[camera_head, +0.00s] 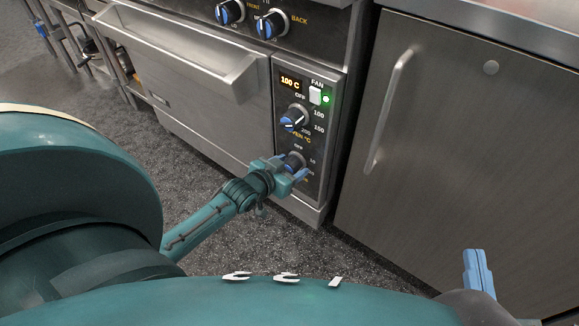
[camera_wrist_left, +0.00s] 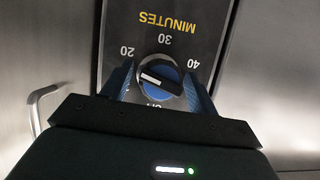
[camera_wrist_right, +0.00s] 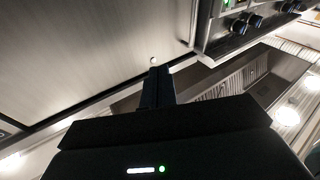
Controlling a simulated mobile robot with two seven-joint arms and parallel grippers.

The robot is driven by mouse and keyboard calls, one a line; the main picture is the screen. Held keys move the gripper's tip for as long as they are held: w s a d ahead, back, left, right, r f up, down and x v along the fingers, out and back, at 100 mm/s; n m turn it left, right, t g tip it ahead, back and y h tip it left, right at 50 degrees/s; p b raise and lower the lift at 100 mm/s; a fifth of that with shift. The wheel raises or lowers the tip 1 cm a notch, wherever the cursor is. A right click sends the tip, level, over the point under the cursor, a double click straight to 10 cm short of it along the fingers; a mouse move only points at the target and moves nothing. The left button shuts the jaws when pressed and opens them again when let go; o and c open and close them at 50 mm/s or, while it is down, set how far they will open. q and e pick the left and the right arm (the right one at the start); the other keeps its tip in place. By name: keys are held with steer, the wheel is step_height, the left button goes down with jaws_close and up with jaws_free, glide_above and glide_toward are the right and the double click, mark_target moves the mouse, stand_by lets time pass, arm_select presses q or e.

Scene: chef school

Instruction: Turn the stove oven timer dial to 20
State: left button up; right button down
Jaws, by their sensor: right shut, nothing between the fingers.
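The timer dial (camera_wrist_left: 165,74) is a blue and black knob on a dark panel marked MINUTES. In the left wrist view the labels are upside down, with 20 at left, 30 above, 40 at right and OFF below. Its white mark points left, roughly between OFF and 20. In the head view the dial (camera_head: 294,161) is partly hidden by my left gripper (camera_head: 290,168). The left gripper's fingers (camera_wrist_left: 159,74) are open and straddle the dial; I cannot tell whether they touch it. My right gripper (camera_head: 477,272) is shut and empty; it shows in the right wrist view (camera_wrist_right: 157,84).
Above the timer are the oven temperature dial (camera_head: 293,118), a fan switch (camera_head: 315,95) and a display (camera_head: 290,83) reading 100 C. The oven handle (camera_head: 220,85) juts out at left. A cabinet door with a handle (camera_head: 388,110) stands at right. Floor is open in front.

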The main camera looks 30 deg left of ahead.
arm_select(q)
steer(key=c, duration=0.9)
steer(key=shift+o, duration=0.2)
steer(key=shift+r+y+p, duration=0.3)
steer(key=shift+p, duration=0.4)
steer(key=shift+m+p, duration=0.4)
steer(key=shift+p, duration=0.15)
steer(key=shift+f+y, duration=0.15)
steer(key=shift+y, duration=0.15)
steer(key=shift+f+m, duration=0.15)
steer(key=shift+m, duration=0.35)
steer(key=o, duration=1)
steer(key=shift+c, duration=0.2)
arm_select(e)
steer(key=shift+s+d+n, duration=0.15)
steer(key=shift+d+n, duration=0.1)
steer(key=shift+n, duration=0.05)
steer(key=shift+r, duration=0.1)
